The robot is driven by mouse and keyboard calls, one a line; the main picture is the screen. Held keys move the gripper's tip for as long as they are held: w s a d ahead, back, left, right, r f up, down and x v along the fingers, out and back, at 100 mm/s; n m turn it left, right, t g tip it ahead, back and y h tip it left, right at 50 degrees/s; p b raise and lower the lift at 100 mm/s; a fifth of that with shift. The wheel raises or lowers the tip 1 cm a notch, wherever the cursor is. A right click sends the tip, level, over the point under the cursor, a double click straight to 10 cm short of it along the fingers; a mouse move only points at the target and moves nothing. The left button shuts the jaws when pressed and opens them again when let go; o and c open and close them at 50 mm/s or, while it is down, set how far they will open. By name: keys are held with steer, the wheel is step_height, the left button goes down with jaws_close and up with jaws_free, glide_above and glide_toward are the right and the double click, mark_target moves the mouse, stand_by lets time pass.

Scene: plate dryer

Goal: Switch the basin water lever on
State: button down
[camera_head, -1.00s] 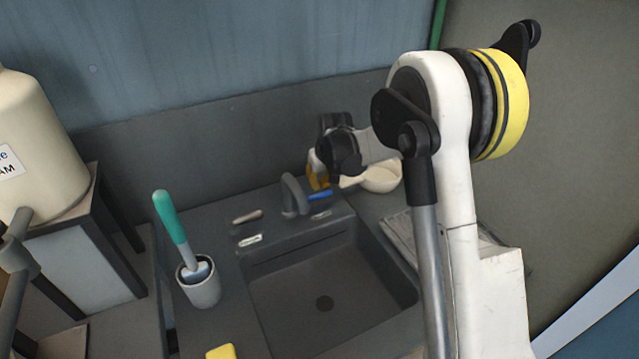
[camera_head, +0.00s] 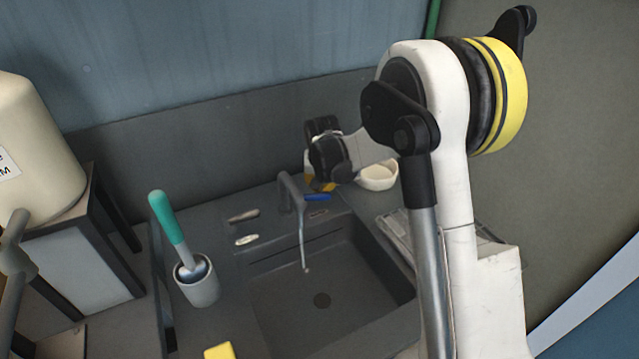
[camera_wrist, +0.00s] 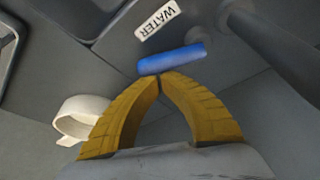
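The blue water lever (camera_head: 317,198) sits on the basin's back ledge, just right of the grey tap (camera_head: 290,190). In the wrist view the blue lever (camera_wrist: 172,59) lies just past my fingertips, beside the white "WATER" label (camera_wrist: 158,20). My gripper (camera_wrist: 160,77) has its yellow fingers meeting at the tips, right at the lever's near edge; whether they touch it I cannot tell. In the head view my wrist partly hides the gripper.
A pale handle (camera_head: 243,215) with a white label lies left of the tap. A green-handled brush stands in a white holder (camera_head: 200,284) at the left. A white cup (camera_head: 377,176) stands behind the basin at the right. A yellow block (camera_head: 219,352) lies in front.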

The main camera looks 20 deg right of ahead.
mark_target(324, 199)
steer(key=shift+s+m, duration=0.35)
steer(key=shift+m, duration=0.15)
steer(key=shift+s, duration=0.75)
steer(key=shift+s+a, duration=0.3)
steer(key=shift+s, duration=0.55)
steer(key=shift+s, duration=0.1)
steer(key=v, duration=1.2)
steer(key=shift+a, duration=0.1)
steer(key=s+r+n+t, duration=0.1)
steer(key=s+r+n, duration=0.1)
steer(key=s, duration=1)
steer(key=s+r+n+t+y, duration=0.1)
steer(key=s+r+n+t, duration=0.1)
steer(key=s, duration=1.1)
steer(key=shift+d+r, duration=0.3)
steer(key=shift+r, duration=0.3)
